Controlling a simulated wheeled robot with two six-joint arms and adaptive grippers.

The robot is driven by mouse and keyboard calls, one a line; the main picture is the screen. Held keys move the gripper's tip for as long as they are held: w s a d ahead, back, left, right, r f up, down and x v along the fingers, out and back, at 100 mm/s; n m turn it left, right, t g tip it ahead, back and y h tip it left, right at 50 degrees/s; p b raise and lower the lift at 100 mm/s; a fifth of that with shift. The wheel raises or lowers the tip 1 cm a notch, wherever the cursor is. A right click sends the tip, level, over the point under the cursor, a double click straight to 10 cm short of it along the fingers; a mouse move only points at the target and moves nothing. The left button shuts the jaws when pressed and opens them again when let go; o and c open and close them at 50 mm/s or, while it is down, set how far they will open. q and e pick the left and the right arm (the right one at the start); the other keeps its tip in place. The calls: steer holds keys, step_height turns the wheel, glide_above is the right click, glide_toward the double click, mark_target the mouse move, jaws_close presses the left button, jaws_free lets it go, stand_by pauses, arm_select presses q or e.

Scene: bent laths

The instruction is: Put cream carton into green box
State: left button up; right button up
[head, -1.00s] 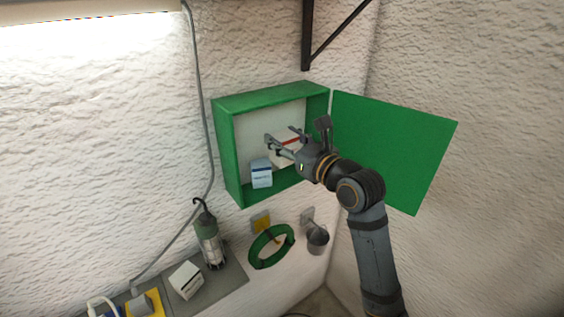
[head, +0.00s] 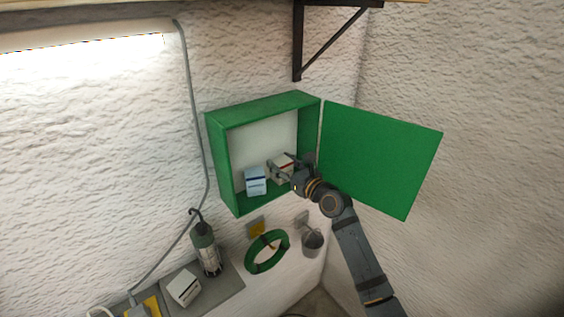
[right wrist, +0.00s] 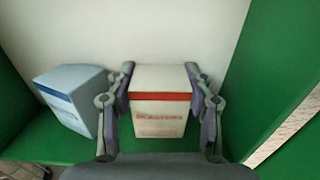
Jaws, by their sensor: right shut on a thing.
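The cream carton (head: 282,167) has a red stripe and is inside the open green box (head: 222,160) on the wall. My right gripper (head: 282,175) reaches into the box and is shut on the carton. In the right wrist view the carton (right wrist: 160,104) is upright between the two fingers (right wrist: 160,100). It is low, near the green floor of the box. I cannot tell whether its base touches the floor. A blue and white carton (head: 255,182) stands just left of it, also in the box (right wrist: 72,95). My left gripper is not in view.
The green door (head: 380,160) stands open on the right. Below are a lamp (head: 206,250), another white carton (head: 184,288) on a grey shelf, a green coil (head: 266,252) and a small bucket (head: 312,243). A black bracket (head: 298,45) is above.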

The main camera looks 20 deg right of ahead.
steer(key=o, duration=1.2)
steer(key=shift+f, duration=0.1)
steer(key=shift+o, duration=0.2)
steer(key=shift+s, duration=0.15)
steer(key=v, duration=0.5)
steer(key=shift+s, duration=0.15)
steer(key=p, duration=0.1)
glide_toward(286, 167)
